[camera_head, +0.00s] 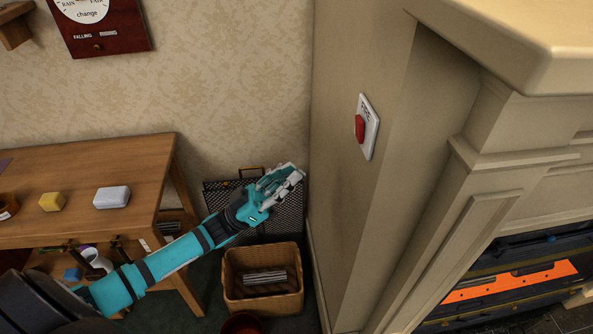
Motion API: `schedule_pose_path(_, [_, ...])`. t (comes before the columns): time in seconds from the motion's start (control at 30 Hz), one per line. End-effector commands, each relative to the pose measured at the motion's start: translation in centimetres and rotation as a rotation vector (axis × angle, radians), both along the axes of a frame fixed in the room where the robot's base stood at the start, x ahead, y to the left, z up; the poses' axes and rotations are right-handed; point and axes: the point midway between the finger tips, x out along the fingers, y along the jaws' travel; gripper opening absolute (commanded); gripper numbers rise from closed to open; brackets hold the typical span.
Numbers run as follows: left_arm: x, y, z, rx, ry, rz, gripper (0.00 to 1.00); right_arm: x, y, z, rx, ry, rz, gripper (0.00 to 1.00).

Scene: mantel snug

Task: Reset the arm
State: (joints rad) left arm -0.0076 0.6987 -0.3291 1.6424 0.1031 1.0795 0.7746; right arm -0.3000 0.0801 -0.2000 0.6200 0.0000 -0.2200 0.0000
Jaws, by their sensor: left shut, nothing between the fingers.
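My left arm reaches in from the lower left, and its teal and grey gripper (292,177) is shut and empty. It hangs in front of the papered wall and a dark mesh screen, left of the fireplace side. It appears clear of everything around it. A red switch on a white plate (369,127) is on the side wall to the right of the gripper, apart from it. My right gripper is not in view.
A wooden table (145,160) on the left bears a grey box (112,197) and a yellow block (52,201). A wicker basket (232,294) stands below the gripper. The dark mesh screen (291,217) stands behind. A pale mantel (500,40) juts out at the right.

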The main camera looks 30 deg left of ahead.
Motion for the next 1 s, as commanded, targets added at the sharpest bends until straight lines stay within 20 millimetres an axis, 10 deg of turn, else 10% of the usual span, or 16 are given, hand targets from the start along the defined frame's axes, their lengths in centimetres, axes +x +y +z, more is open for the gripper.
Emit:
schedule_pose_path(0.4, [0.1,0.0,-0.1,0.001,0.004,0.004,0.00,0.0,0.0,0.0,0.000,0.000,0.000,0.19])
schedule_pose_path(0.57, [2.2,0.8,-3.7,0.037,0.103,0.119,0.00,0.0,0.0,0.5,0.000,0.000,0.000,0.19])
schedule_pose_path(0.8, [5.2,4.4,-20.0,0.237,0.498,0.475,0.00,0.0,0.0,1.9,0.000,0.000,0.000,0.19])
schedule_pose_path(1.0, [0.9,6.5,-34.6,0.465,0.856,0.654,0.00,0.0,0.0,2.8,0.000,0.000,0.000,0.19])
